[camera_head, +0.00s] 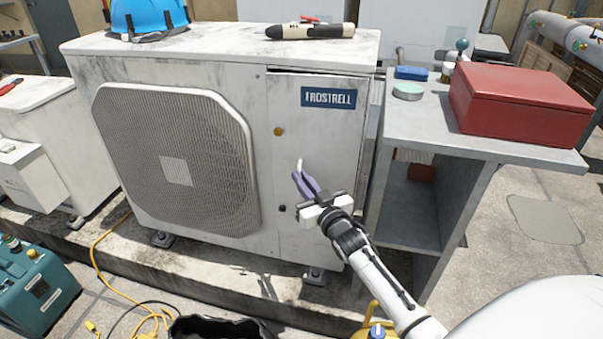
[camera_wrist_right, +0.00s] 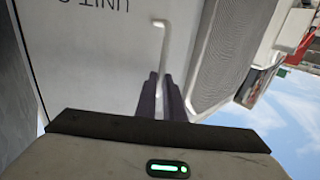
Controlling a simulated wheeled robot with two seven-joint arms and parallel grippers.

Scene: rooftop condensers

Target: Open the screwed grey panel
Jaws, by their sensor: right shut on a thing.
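The light grey front panel (camera_head: 335,144) with a blue FROSTRELL label is on the right part of the condenser's front. A dark line runs along its top edge. An orange-brown round spot (camera_head: 278,131) and a small dark one (camera_head: 282,208) are near its left side. My right gripper (camera_head: 304,184) is in front of the panel's lower left, its purple fingers shut on a pale bent rod (camera_head: 299,165). In the right wrist view the rod (camera_wrist_right: 161,45) rises from between the fingers (camera_wrist_right: 161,97) and bends left; I cannot tell whether it is fixed to the panel. My left gripper is out of view.
The condenser's grille (camera_head: 174,150) is left of the panel. A blue helmet (camera_head: 148,16) and a dark-and-pale tool (camera_head: 310,31) lie on top. A grey shelf unit (camera_head: 480,148) with a red box (camera_head: 520,103) stands close on the right. A yellow cable (camera_head: 98,258) lies on the floor.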

